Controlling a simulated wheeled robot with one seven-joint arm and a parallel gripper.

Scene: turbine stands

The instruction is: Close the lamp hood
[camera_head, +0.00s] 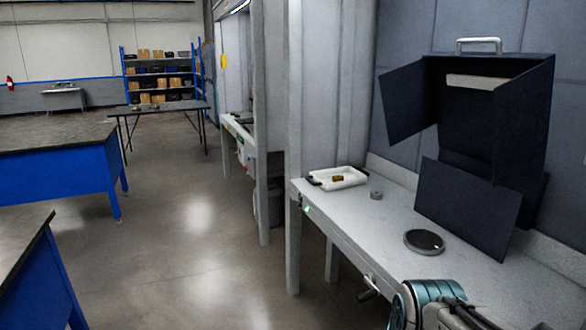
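The lamp hood (500,120) is a dark box with a pale handle (478,45) on top, mounted against the dark wall panels above the grey bench at right. Its front is open. One dark side panel (405,103) swings out to the left, and another dark panel (468,208) slopes down below toward the bench. A pale bar, perhaps the lamp (485,82), shows inside near the top. Part of my arm, teal and grey, shows at the bottom right in front of the bench. My gripper's fingers are not in view.
The bench (385,225) holds a white tray (338,179) with a small brownish item, a small grey cylinder (376,195) and a dark round disc (424,241). A crank handle (369,289) sticks out of its front. Blue-sided tables (60,180) stand left; the floor between is clear.

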